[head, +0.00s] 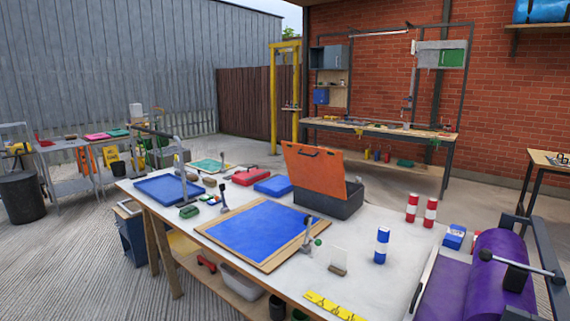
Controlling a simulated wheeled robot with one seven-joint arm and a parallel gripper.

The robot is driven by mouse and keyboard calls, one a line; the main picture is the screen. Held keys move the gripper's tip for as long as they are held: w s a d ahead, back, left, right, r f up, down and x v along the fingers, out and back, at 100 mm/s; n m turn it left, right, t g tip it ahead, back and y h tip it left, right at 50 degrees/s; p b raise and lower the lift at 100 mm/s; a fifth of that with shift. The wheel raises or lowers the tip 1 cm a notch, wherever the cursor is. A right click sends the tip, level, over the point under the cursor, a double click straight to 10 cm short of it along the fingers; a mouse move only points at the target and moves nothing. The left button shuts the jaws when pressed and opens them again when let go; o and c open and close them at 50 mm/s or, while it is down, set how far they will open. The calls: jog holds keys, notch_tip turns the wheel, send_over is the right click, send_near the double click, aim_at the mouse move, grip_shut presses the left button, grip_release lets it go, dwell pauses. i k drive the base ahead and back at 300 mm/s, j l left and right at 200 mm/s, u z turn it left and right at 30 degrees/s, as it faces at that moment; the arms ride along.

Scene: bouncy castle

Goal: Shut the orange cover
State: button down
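The orange cover (312,172) stands raised, leaning back from a dark grey box (335,202) on the white worktable. It is open, with a dark handle near its upper edge. The box is at the middle of the head view, toward the far side of the table. Its inside is mostly hidden by the cover. My gripper does not show in this view.
A blue board in a wooden frame (214,224) lies in front of the box. Red-and-white cylinders (411,208) stand to its right, and a blue-and-white one (381,245) stands nearer. A blue case (273,186) lies left. Purple rolled material (490,270) is at right.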

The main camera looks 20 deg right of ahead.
aim_at(312, 169)
jog(key=i+j, duration=0.15)
jog(key=j, duration=0.15)
jog(key=i+j, duration=0.15)
jog(key=j, duration=0.2)
jog(key=i+j, duration=0.2)
jog(key=i+j+z, duration=0.1)
jog(key=j, duration=0.35)
jog(key=i+j, duration=0.4)
jog(key=i, duration=0.3)
jog(key=i+j+z, duration=0.1)
jog(key=i, duration=0.4)
jog(key=i+j, duration=0.35)
jog(key=i+l, duration=0.2)
jog(key=i, duration=0.2)
jog(key=i+l+z, duration=0.1)
jog(key=i, duration=0.25)
